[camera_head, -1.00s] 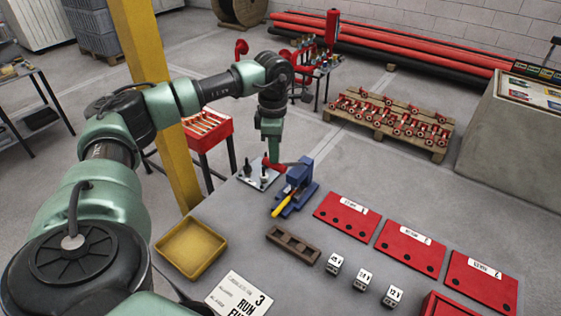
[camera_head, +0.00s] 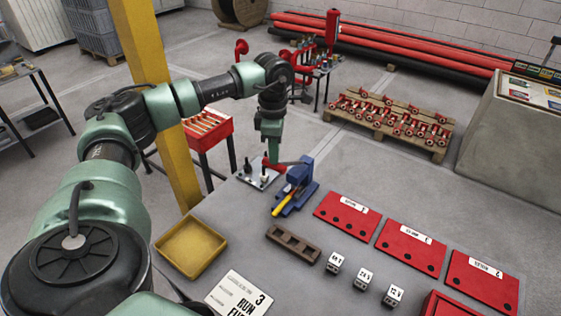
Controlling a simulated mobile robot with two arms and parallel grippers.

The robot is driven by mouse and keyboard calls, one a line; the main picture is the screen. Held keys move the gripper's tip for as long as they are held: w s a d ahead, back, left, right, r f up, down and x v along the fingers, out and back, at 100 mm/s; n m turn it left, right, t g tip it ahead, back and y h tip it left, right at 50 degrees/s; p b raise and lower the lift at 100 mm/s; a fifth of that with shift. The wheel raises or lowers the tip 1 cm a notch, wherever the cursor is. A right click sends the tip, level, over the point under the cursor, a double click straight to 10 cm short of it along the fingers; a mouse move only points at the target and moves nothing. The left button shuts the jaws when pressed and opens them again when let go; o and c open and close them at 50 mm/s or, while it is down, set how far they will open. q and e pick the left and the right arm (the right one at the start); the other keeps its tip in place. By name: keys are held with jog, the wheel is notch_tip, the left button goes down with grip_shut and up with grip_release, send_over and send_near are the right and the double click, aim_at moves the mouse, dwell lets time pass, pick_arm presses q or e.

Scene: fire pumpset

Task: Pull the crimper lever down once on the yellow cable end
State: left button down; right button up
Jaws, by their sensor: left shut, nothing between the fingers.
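The blue crimper (camera_head: 299,181) stands upright on the grey table. The yellow cable end (camera_head: 283,204) lies in its front side and points toward the lower left. A dark lever (camera_head: 292,163) runs left from the crimper's top, about level, to a red grip (camera_head: 269,167). My left gripper (camera_head: 273,159) points straight down at the red grip, with its fingers shut. The fingertips overlap the grip in the view, and I cannot tell whether they touch it. My right gripper is not in view.
A metal plate (camera_head: 249,177) with upright posts sits left of the crimper. A brown block (camera_head: 293,244), a yellow tray (camera_head: 190,247), small white numbered blocks (camera_head: 364,277) and red panels (camera_head: 347,215) lie nearer. A yellow column (camera_head: 160,100) stands behind my arm.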

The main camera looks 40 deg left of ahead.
pick_arm(q)
jog(key=shift+s+f+b, duration=0.1)
jog(key=shift+f+b, duration=0.45)
jog(key=shift+f, duration=0.55)
jog(key=shift+s+d+f+b, duration=0.1)
jog(key=shift+s+f+b, duration=0.2)
jog(key=shift+f, duration=0.2)
jog(key=shift+s+f+b, duration=0.3)
jog(key=shift+f, duration=0.2)
jog(key=shift+s+f+b, duration=0.3)
jog(key=shift+f+b, duration=0.2)
jog(key=shift+f, duration=0.2)
jog(key=shift+s+f+b, duration=0.25)
jog(key=shift+f+b, duration=0.2)
jog(key=shift+f, duration=0.25)
jog(key=shift+s+f+b, duration=0.2)
jog(key=shift+f+b, duration=0.35)
jog(key=shift+f, duration=0.2)
jog(key=shift+s+f+b, duration=0.15)
jog(key=shift+f+b, duration=0.35)
jog(key=shift+f, duration=0.2)
jog(key=shift+d, duration=0.1)
